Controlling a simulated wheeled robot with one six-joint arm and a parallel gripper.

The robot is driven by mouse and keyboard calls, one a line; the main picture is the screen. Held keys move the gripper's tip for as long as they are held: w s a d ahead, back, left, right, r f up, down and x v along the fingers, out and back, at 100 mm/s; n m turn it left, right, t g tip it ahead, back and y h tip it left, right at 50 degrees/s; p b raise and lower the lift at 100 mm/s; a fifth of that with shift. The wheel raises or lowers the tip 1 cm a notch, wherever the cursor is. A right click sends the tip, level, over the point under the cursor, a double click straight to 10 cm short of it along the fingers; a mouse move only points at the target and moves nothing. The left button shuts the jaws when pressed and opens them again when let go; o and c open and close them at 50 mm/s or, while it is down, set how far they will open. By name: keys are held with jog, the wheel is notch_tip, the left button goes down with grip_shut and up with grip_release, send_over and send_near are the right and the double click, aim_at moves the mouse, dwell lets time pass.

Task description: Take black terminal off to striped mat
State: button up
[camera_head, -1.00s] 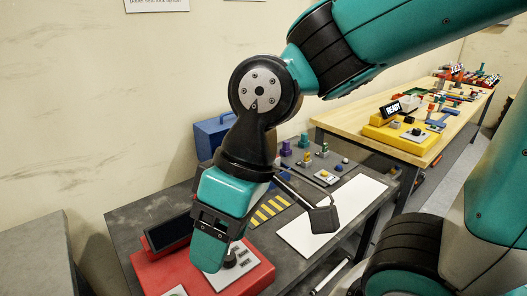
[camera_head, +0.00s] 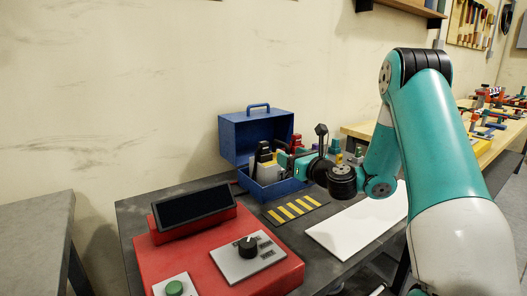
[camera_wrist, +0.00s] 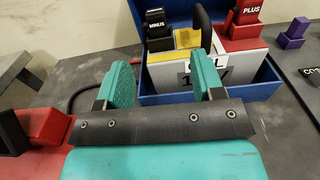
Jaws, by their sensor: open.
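A black terminal marked MINUS (camera_wrist: 155,32) stands upright on the left of a grey battery cell (camera_wrist: 188,80) in an open blue box; it also shows in the head view (camera_head: 264,150). A red terminal marked PLUS (camera_wrist: 243,28) is on the cell's right. My gripper (camera_wrist: 162,62) is open, with its two teal fingers apart and nothing between them. The head view shows my gripper (camera_head: 290,160) beside the box. The black mat with yellow stripes (camera_head: 297,209) is bare.
The blue box (camera_head: 240,138) has its lid raised at the back. A red console (camera_head: 190,262) with a dark screen, black knob (camera_head: 247,246) and green button (camera_head: 174,288) stands in front. A white sheet (camera_head: 362,222) lies right of the mat. A purple part (camera_wrist: 293,33) stands right of the box.

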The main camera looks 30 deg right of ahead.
aim_at(265, 145)
jog(key=w, duration=0.2)
jog(key=w+p, duration=0.1)
jog(key=w, duration=0.2)
jog(key=w+p, duration=0.1)
jog(key=w, duration=0.2)
jog(key=shift+w+a+r, duration=0.1)
jog(key=shift+w+a, duration=0.1)
jog(key=shift+a, duration=0.05)
jog(key=w, duration=0.1)
jog(key=w+p, duration=0.1)
jog(key=w, duration=0.1)
jog(key=w+p, duration=0.1)
jog(key=shift+w+a, duration=0.2)
jog(key=shift+a, duration=0.15)
jog(key=shift+w, duration=0.4)
jog(key=c, duration=1)
